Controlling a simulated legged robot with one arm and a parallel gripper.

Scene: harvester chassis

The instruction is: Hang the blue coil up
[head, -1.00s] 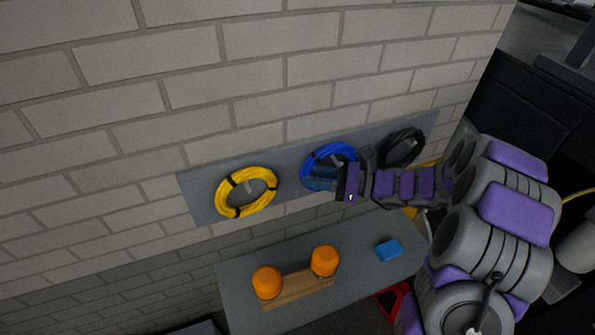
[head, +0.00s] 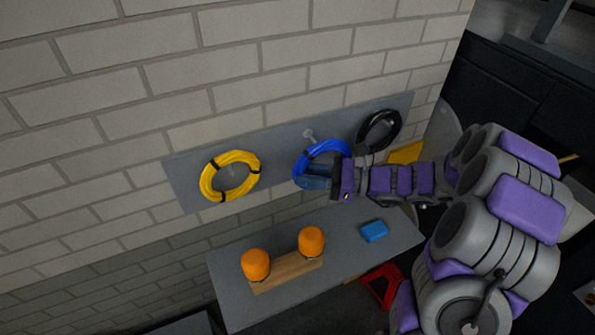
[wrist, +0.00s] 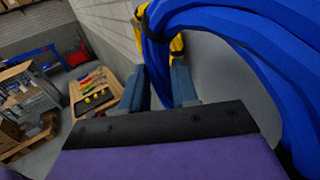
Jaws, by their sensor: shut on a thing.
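The blue coil (head: 323,152) is held in my gripper (head: 316,181), in front of the grey wall panel. In the head view its top edge lies just below a pale peg (head: 309,135), and the peg shows outside the ring. I cannot tell how far the coil is from the panel. In the wrist view the blue coil (wrist: 235,35) fills the upper right. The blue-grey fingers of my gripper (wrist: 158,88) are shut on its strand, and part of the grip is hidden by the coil.
A yellow coil (head: 207,181) and a black coil (head: 381,131) hang on the grey panel (head: 273,150) on either side. Below, a grey shelf (head: 228,290) holds two orange domed objects (head: 283,254) on a wooden block and a blue box (head: 374,231).

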